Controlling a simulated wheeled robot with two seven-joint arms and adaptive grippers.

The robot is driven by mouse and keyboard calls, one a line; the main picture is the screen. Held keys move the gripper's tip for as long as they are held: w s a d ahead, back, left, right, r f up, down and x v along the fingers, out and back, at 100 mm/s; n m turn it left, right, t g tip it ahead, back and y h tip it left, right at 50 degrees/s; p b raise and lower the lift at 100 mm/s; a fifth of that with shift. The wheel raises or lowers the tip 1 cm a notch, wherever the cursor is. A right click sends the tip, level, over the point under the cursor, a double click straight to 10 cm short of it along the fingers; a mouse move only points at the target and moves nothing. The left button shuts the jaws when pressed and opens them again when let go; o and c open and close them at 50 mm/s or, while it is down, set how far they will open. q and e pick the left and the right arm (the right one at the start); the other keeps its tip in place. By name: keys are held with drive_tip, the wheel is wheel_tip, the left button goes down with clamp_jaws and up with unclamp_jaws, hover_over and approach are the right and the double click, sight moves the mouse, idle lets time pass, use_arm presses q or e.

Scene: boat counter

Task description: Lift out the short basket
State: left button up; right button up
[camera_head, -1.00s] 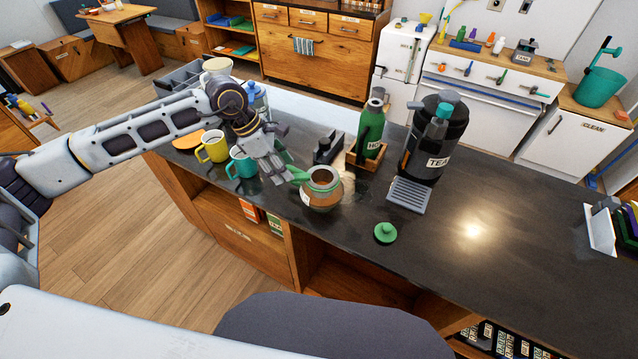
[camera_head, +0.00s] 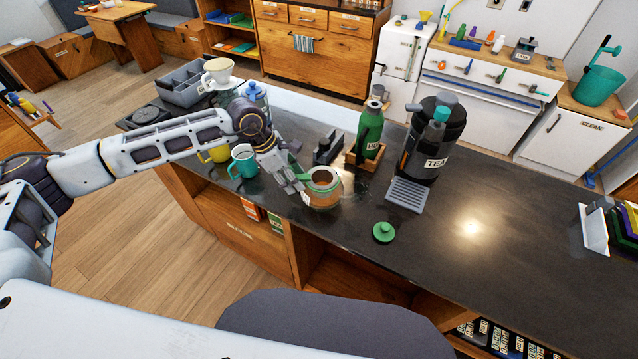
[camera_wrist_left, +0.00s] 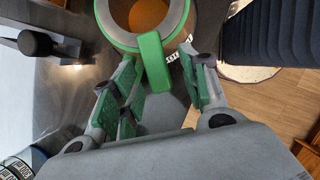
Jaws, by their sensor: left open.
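A round pot (camera_head: 323,198) with an orange-brown body, green band and grey rim stands open near the counter's front edge. It also shows in the left wrist view (camera_wrist_left: 178,44), with an orange-brown inside. I cannot make out a separate short basket in it. Its green handle (camera_wrist_left: 153,64) points toward my left gripper. My left gripper (camera_head: 298,186) is open beside the pot, and in the wrist view its fingers (camera_wrist_left: 159,56) lie either side of the handle. I cannot tell whether they touch it. A green lid (camera_head: 384,232) lies on the counter. My right gripper is not in view.
A teal mug (camera_head: 243,163) and a yellow mug (camera_head: 214,154) stand left, by my arm. Behind the pot are a green bottle (camera_head: 370,130) in a wooden holder and a black block (camera_head: 327,149). A black tea dispenser (camera_head: 425,140) stands right.

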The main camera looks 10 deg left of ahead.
use_arm(q)
drive_tip(key=shift+c, duration=0.2)
clamp_jaws()
drive_tip(key=shift+r, duration=0.1)
wheel_tip(320, 180, up, 8)
drive_tip(key=shift+r+b, duration=0.15)
drive_tip(key=shift+b, duration=1)
drive_tip(key=shift+r, duration=0.8)
